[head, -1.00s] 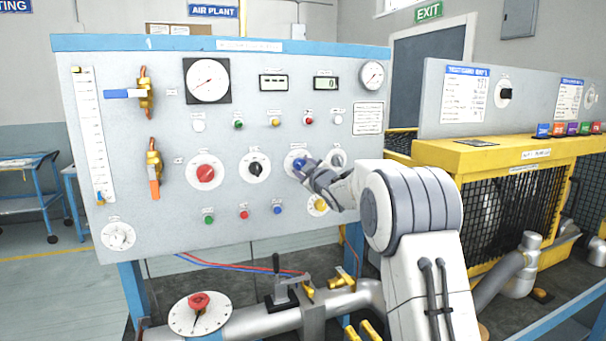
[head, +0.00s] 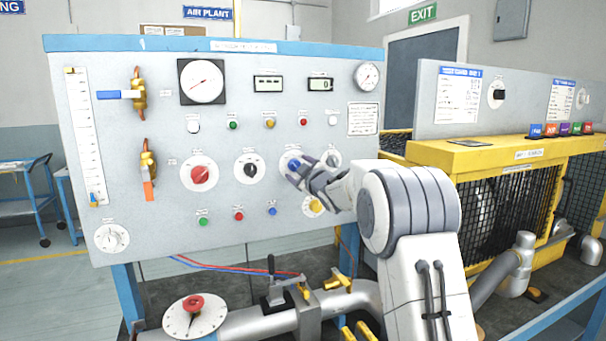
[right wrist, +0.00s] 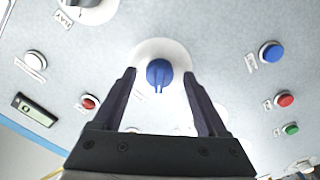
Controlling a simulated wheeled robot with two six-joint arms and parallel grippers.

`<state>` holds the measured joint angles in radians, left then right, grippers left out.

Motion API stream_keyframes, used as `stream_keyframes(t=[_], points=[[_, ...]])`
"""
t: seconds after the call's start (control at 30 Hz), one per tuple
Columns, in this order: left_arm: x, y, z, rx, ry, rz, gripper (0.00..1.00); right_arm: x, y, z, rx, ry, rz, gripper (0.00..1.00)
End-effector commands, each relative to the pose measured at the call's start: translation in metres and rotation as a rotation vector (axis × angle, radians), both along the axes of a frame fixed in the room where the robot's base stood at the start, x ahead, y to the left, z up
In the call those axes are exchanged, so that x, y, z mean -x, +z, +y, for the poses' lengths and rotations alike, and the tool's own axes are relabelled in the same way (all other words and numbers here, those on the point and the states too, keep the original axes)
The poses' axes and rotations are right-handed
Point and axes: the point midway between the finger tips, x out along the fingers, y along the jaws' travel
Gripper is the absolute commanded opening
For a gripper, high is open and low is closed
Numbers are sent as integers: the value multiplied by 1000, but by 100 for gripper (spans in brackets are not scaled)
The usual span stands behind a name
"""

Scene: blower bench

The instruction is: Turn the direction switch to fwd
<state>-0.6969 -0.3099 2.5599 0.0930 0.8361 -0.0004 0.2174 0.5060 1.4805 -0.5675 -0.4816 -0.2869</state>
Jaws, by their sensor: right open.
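The blue knob (head: 292,163) sits on a round white dial on the upright panel (head: 110,215); it also shows in the right wrist view (right wrist: 159,73). Its label is too small to read, so I cannot tell whether it is the direction switch. My right gripper (head: 298,176) is open in front of this dial. In the right wrist view its two dark fingers (right wrist: 159,80) stand on either side of the blue knob, with visible gaps and no contact. In the head view the gripper partly covers the dial. My left gripper does not show.
A red knob (head: 200,175) and a black knob (head: 250,169) are left of the blue one. A yellow knob (head: 316,206) is close below my right gripper, and a white dial (head: 333,158) is beside it. Small coloured buttons lie above and below.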

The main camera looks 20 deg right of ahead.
Motion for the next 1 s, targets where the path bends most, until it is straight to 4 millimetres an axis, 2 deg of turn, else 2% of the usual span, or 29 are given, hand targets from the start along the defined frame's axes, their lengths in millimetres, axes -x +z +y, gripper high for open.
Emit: stream_keyframes(t=[0.23, 0.5, 0.7, 1.0], points=[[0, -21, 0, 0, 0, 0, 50, 45, -3, -2, 0, -1, -2, 76], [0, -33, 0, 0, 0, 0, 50, 89, -1, -3, 1, 0, -1, 76], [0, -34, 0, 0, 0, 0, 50, 99, -1, -3, 1, 0, 0, 76], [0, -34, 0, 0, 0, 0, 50, 99, 0, -3, 1, 0, 0, 76]])
